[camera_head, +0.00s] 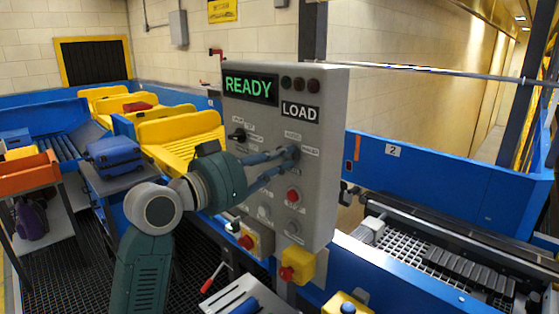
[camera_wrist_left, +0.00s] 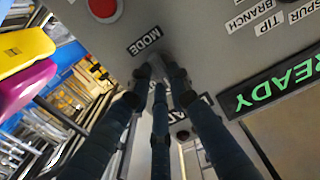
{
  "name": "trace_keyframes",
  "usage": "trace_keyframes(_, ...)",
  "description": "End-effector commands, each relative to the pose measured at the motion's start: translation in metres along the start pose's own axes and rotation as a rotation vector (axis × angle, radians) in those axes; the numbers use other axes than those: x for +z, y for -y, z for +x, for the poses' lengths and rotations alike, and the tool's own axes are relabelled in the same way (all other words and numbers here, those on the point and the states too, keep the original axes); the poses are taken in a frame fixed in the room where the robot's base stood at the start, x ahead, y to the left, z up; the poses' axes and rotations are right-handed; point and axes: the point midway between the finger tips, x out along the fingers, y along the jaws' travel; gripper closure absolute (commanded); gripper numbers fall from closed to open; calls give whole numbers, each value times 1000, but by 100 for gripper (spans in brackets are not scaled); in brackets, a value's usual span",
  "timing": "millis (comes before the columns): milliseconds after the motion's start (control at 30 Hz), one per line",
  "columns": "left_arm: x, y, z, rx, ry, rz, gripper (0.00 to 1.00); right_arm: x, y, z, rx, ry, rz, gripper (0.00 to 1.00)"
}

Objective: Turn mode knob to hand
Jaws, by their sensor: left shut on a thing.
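The grey control panel (camera_head: 333,120) faces me, with a lit READY display (camera_head: 250,86) and a LOAD sign (camera_head: 300,112). The mode knob (camera_head: 294,151) sits on the right of its face, under a small label. My left gripper (camera_head: 284,157) is shut on the mode knob, and its fingers cover most of it. In the left wrist view the fingers meet at the panel beside the MODE label (camera_wrist_left: 145,41); the knob's pointer is hidden, so I cannot tell its setting. My right gripper is not in view.
A second black knob (camera_head: 238,135) is left of the mode knob. A blue suitcase (camera_head: 115,155) and yellow trays (camera_head: 180,138) stand at left. The blue conveyor wall (camera_head: 440,186) is at right.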

Motion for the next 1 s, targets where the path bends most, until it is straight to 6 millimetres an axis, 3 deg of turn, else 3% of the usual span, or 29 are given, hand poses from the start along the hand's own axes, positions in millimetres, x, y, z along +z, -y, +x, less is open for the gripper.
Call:
trace_keyframes(500, 5, 0, -1, -3, 2, 431, 100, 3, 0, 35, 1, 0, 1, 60)
trace_keyframes(1000, 6, -1, 0, 0, 3, 842, 100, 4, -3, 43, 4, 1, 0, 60)
